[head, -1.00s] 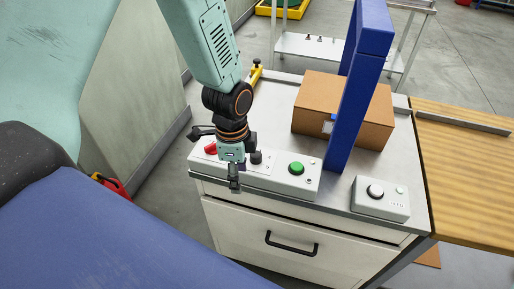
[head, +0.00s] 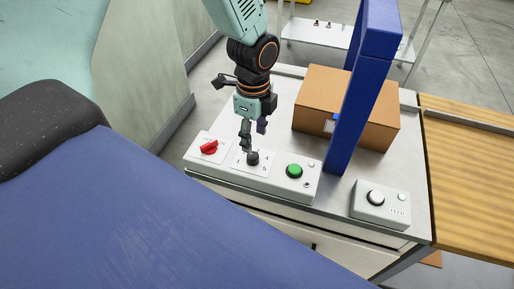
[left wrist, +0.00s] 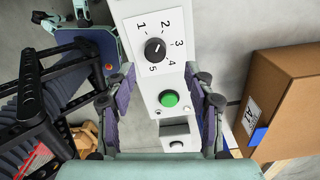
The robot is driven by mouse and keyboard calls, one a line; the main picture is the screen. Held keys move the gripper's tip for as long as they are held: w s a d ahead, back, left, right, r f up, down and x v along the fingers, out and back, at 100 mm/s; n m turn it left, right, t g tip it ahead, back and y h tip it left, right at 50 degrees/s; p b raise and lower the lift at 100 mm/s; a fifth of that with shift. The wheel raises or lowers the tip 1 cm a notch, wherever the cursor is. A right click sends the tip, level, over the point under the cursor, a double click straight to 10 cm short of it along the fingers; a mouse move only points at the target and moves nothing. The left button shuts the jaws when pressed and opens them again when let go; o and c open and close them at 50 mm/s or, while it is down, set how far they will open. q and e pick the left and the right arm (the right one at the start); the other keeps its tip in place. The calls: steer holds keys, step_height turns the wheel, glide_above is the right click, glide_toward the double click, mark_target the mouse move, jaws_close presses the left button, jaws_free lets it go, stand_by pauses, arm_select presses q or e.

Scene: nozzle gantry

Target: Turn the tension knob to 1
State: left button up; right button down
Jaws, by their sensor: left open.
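The tension knob (head: 253,159) is a black round knob on a white control box (head: 225,163) near the front edge of the cabinet top. In the left wrist view the knob (left wrist: 155,49) sits amid the printed numbers 1 to 5; a small light mark on it seems to face up and right, too small to read surely. My left gripper (head: 253,135) is open and empty, fingers pointing down just above and behind the knob, seemingly apart from it. In the left wrist view its fingers (left wrist: 160,88) stand wide at either side. My right gripper is not in view.
A red switch (head: 209,147) is left of the knob and a green button (head: 294,171) right of it. A blue post (head: 352,110) and a cardboard box (head: 320,100) stand behind to the right.

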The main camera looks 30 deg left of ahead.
mark_target(253, 155)
arm_select(q)
steer(key=f, duration=0.5)
steer(key=shift+s+f+b, duration=0.3)
steer(key=shift+s, duration=0.1)
steer(key=shift+w+f, duration=0.2)
steer(key=shift+f, duration=0.1)
steer(key=shift+s+r, duration=0.2)
steer(key=shift+s, duration=0.2)
steer(key=shift+c, duration=0.6)
steer(key=shift+w+f, duration=0.15)
steer(key=shift+w, duration=0.2)
steer(key=c, duration=0.6)
jaws_close()
